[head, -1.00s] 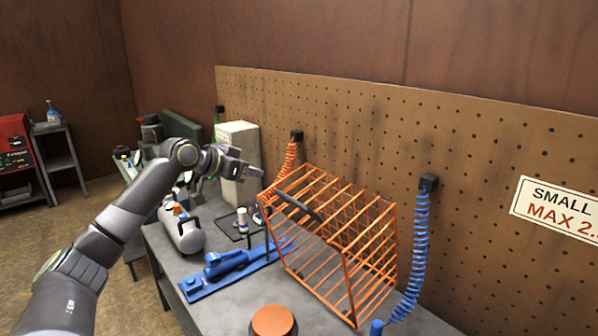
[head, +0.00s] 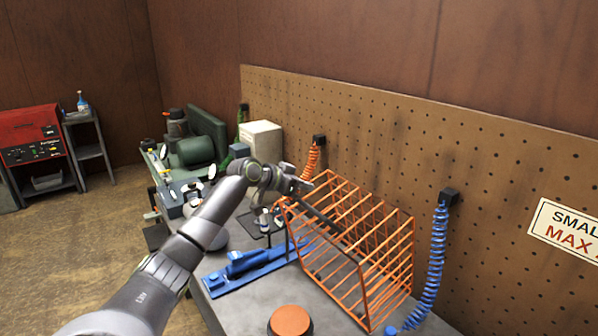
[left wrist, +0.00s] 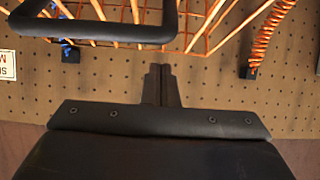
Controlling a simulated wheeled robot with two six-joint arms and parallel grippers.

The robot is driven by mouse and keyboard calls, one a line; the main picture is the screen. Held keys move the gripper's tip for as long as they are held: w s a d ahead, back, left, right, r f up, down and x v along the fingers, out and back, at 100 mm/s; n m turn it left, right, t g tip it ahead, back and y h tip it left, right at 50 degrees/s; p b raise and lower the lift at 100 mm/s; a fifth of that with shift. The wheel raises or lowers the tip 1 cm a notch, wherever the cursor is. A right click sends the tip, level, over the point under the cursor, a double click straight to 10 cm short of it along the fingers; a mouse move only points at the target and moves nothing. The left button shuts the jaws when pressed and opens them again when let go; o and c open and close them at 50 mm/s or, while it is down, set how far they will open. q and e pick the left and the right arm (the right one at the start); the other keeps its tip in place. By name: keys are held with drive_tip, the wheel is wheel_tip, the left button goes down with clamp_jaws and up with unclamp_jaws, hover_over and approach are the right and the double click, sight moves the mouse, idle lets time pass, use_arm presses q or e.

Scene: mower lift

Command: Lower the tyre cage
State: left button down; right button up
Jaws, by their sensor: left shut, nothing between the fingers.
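The tyre cage (head: 360,264) is an orange wire frame on the bench, tilted, with its upper left edge raised. A black bar handle (head: 322,219) crosses its upper left side. My left gripper (head: 303,186) is at the cage's upper left corner, close to the handle. In the left wrist view the two fingers (left wrist: 160,72) are shut together with nothing between them. There the handle (left wrist: 95,30) lies above and left of the fingertips, apart from them in the picture. I cannot tell the exact depth gap. My right gripper is out of view.
A blue tool (head: 245,262) lies left of the cage, and an orange-topped round thing (head: 290,320) stands in front. Orange (head: 312,158) and blue (head: 437,258) coiled hoses hang from the pegboard (head: 390,130) behind. Green machinery and a white box stand further left.

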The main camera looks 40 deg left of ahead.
use_arm(q)
drive_tip(key=shift+s+a+f+p, duration=0.2)
drive_tip(key=shift+s+f+p, duration=0.1)
drive_tip(key=shift+s, duration=0.2)
drive_tip(key=shift+s+a+f+p, duration=0.2)
drive_tip(key=shift+s+f+p, duration=0.1)
drive_tip(key=shift+s, duration=0.2)
drive_tip(key=shift+s+f, duration=0.1)
drive_tip(key=shift+f, duration=0.15)
